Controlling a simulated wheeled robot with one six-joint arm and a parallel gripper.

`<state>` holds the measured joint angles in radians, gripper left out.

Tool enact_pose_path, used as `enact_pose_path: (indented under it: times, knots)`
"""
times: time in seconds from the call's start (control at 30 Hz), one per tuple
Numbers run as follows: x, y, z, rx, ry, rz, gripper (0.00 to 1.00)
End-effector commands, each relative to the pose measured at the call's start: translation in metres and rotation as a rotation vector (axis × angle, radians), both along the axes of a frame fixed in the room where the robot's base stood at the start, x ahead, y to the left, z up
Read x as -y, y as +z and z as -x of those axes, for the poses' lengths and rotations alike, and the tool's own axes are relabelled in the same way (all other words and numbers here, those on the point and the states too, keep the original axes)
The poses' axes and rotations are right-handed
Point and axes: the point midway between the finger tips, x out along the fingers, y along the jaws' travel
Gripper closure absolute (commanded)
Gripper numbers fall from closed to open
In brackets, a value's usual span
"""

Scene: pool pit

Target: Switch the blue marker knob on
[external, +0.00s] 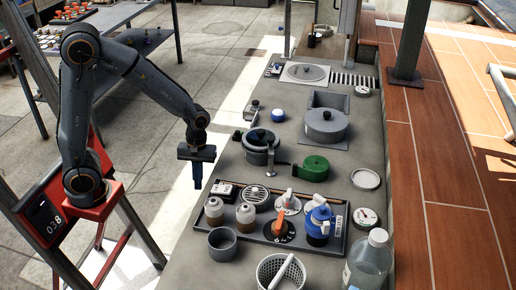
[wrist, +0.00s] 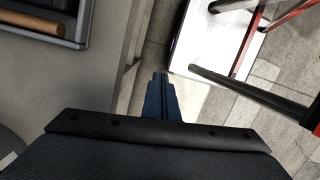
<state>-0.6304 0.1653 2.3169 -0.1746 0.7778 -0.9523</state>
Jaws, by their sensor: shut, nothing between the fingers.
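A grey tray (external: 244,237) on the counter carries rotary knobs. One knob has an orange handle on a dark disc (external: 278,229); another has a pale handle on an orange-and-white disc (external: 287,203). A blue lidded item (external: 318,224) stands at the tray's right end, with a white-and-orange handle just behind it. I cannot tell which knob carries the blue marker. My gripper (external: 197,186) is shut and empty, pointing down left of the tray, beyond the counter's left edge. The wrist view shows its closed fingers (wrist: 160,78); no knob can be made out there.
A white basket (external: 280,272) and clear bottle (external: 367,262) stand in front. A pot (external: 261,145) and green roll (external: 314,167) lie behind.

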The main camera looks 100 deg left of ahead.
Motion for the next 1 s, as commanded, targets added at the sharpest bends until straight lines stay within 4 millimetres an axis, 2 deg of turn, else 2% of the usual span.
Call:
enact_pose_path:
  times: [0.03, 0.33, 0.4, 0.57, 0.73, 0.87, 1.0]
  knots:
    - [-0.013, -0.007, 0.002, -0.008, 0.091, 0.01, 1.0]
    - [-0.079, -0.027, 0.02, -0.071, 0.631, 0.078, 1.0]
    - [-0.07, -0.044, 0.021, -0.098, 0.712, 0.191, 1.0]
    - [-0.063, -0.071, 0.014, -0.111, 0.9, 0.459, 1.0]
    - [-0.076, -0.089, -0.006, -0.05, 1.112, 0.788, 1.0]
    - [-0.109, -0.097, -0.02, 0.067, 1.267, 1.043, 1.0]
    - [-0.164, -0.105, -0.023, 0.263, 1.417, 1.296, 1.0]
